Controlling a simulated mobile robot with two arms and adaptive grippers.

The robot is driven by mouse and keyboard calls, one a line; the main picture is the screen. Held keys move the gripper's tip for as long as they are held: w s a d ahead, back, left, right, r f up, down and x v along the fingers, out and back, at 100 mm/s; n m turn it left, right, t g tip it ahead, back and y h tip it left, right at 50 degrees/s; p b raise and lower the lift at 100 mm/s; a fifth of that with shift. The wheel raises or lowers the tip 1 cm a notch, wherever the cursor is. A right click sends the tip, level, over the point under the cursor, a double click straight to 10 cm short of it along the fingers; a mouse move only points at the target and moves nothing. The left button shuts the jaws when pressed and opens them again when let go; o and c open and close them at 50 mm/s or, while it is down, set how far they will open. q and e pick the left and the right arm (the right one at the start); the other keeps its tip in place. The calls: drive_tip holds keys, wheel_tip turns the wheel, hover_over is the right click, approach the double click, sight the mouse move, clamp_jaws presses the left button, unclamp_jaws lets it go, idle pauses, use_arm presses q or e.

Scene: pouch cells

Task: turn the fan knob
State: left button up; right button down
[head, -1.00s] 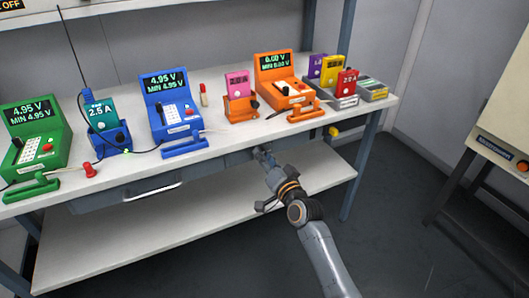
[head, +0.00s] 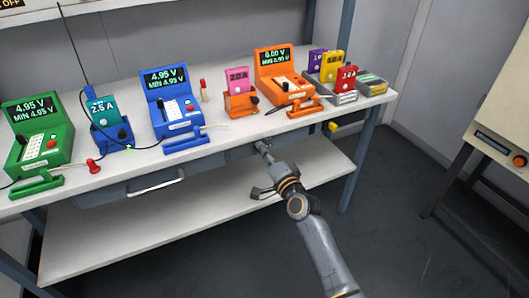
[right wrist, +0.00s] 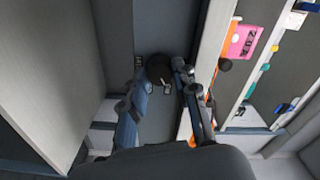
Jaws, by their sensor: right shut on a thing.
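The fan knob (right wrist: 158,68) is a dark round knob on the grey front panel under the bench top. In the right wrist view it sits between the two fingers of my right gripper (right wrist: 160,80), which is shut on it. In the head view my right gripper (head: 264,148) reaches up to the grey panel just below the bench's front edge and hides the knob there. Any mark on the knob that shows its setting is too small to read. My left gripper is in neither view.
Above my right gripper, the white bench top (head: 222,141) holds green (head: 40,142), blue (head: 170,100) and orange (head: 285,80) testers with several coloured cells. A drawer handle (head: 155,184) is to the left, a lower shelf (head: 200,215) below. Open floor lies right.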

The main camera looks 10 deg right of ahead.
drive_tip(key=c, duration=1)
unclamp_jaws()
drive_tip(key=shift+v, duration=4)
